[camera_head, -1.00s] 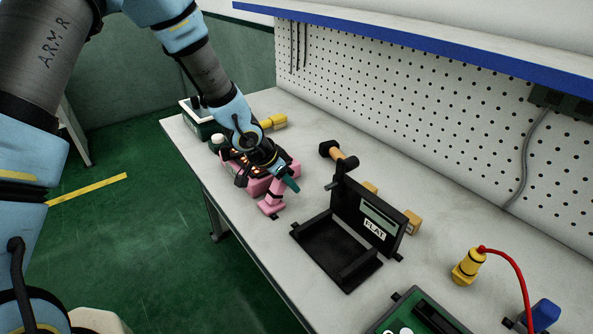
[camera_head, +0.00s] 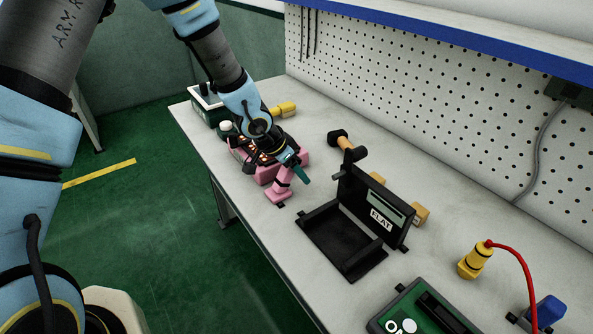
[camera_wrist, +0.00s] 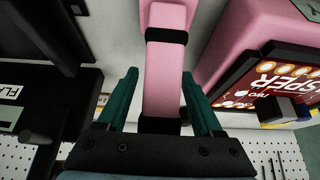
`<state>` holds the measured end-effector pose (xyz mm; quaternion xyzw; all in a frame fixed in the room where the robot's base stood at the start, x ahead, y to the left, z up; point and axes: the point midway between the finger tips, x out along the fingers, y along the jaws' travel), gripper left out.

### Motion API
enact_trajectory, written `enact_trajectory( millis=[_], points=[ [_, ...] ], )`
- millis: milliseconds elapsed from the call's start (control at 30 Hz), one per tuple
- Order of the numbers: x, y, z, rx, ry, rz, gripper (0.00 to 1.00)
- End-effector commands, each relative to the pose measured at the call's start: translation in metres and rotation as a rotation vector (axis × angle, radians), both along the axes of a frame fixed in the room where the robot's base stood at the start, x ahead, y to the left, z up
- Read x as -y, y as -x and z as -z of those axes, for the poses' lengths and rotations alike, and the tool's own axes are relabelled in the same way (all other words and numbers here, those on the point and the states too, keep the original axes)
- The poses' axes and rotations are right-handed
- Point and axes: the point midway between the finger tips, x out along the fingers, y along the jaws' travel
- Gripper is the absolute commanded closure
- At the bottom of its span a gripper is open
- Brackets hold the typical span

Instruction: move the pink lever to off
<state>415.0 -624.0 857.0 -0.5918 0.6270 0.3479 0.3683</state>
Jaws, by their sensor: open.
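The pink lever (camera_wrist: 164,75) runs up the middle of the wrist view, with dark bands around it. My gripper (camera_wrist: 160,90) is open, with one teal finger on each side of the lever. I cannot tell whether the fingers touch it. In the head view my gripper (camera_head: 298,168) is at the pink device on the bench, and the lever (camera_head: 281,188) shows partly beside it, its pink foot toward the front edge. The pink housing (camera_wrist: 240,45) is right of the lever in the wrist view, beside a dark red panel with printed letters and pale round spots.
A black fixture marked FLAT (camera_head: 345,240) stands open just right of the pink device. A hammer-like tool (camera_head: 346,146) lies behind it. A yellow object (camera_head: 284,109) and a dark green box (camera_head: 207,105) are at the far end. A green unit (camera_head: 425,310) is near the front.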

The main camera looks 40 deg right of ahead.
Motion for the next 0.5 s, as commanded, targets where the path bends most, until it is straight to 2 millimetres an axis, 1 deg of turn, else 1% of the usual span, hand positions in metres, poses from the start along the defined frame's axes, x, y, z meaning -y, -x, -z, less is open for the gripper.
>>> enact_trajectory(
  millis=[167, 400, 500],
  points=[
    [-0.008, -0.002, -0.014, 0.0, 0.002, -0.004, 0.32],
    [-0.03, -0.004, -0.055, 0.002, 0.002, -0.003, 0.32],
    [-0.038, -0.004, -0.069, 0.0, 0.001, -0.004, 0.32]
  ],
)
